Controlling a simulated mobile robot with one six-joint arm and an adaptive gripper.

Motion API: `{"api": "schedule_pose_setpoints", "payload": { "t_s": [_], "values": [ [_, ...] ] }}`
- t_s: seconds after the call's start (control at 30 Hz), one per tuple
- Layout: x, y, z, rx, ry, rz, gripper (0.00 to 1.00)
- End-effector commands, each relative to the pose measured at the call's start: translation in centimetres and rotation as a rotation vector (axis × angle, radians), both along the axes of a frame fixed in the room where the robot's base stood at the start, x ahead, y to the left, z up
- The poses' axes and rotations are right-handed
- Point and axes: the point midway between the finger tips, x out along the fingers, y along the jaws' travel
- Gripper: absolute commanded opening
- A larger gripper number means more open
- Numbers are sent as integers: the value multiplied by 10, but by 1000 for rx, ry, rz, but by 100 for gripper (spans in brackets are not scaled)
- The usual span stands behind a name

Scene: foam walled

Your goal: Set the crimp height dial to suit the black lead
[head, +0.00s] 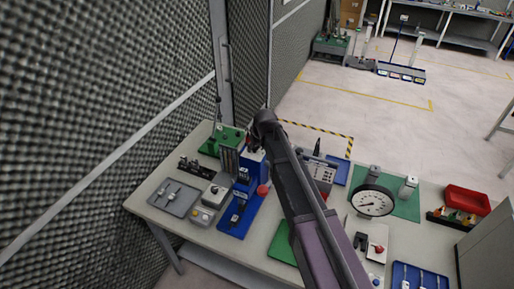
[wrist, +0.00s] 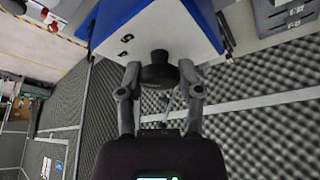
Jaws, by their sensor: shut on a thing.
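The blue crimp press (head: 240,197) stands on the left part of the bench. Its blue head with a pale face (wrist: 160,28) fills the upper middle of the wrist view, with small dark marks on that face. A black round dial knob (wrist: 159,57) sticks out from the pale face. My gripper (wrist: 160,76) has a finger on either side of the knob and is shut on it. In the head view my arm reaches to the top of the press and largely hides the gripper and dial. I cannot make out the black lead.
A grey tray (head: 174,198) and a small grey box with a button lie left of the press. A round gauge (head: 373,201), a red bin (head: 467,200) and a blue tray (head: 418,278) are to the right. A foam wall (head: 90,110) rises close behind the bench's left side.

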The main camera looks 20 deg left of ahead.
Motion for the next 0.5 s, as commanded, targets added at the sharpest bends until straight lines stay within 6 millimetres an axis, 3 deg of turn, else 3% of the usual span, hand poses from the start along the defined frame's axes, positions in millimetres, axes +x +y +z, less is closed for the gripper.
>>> {"api": "schedule_pose_setpoints", "payload": {
  "t_s": [0.5],
  "values": [
    [2,3,1,8,-5,303,0]
  ]
}}
